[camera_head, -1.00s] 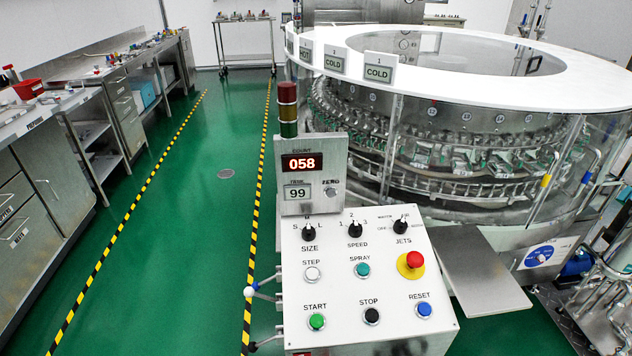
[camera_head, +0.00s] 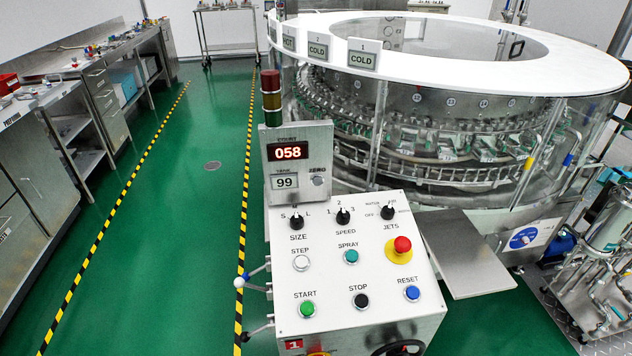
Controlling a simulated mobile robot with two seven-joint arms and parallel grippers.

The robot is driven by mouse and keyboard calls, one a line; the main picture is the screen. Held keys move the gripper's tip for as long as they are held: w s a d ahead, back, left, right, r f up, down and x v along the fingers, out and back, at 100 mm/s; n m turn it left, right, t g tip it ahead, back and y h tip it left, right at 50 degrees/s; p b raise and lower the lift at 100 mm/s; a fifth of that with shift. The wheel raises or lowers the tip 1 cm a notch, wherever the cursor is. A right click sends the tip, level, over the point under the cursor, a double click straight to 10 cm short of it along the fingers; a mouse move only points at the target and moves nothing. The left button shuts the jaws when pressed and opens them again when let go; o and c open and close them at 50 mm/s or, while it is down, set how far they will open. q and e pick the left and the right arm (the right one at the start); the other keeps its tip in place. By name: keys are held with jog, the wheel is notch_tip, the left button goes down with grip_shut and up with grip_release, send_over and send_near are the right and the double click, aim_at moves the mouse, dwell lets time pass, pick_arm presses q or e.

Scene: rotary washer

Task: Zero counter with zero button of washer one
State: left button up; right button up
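The washer's counter display (camera_head: 288,152) reads 058 in red digits on a grey box above the control panel. The zero button (camera_head: 318,181) is a small round silver button under the word ZERO, at the lower right of that box. Below the counter, a small display (camera_head: 285,181) reads 99. The white sloped panel (camera_head: 325,272) carries a red label with a 1 on its front. The rotary washer (camera_head: 440,120) stands behind it. Neither of my grippers is in view.
The panel carries a red emergency knob (camera_head: 402,245), a green start button (camera_head: 308,309) and other knobs and buttons. A metal shelf (camera_head: 470,262) juts out at its right. Steel benches (camera_head: 100,100) line the left wall. The green floor aisle (camera_head: 180,230) is clear.

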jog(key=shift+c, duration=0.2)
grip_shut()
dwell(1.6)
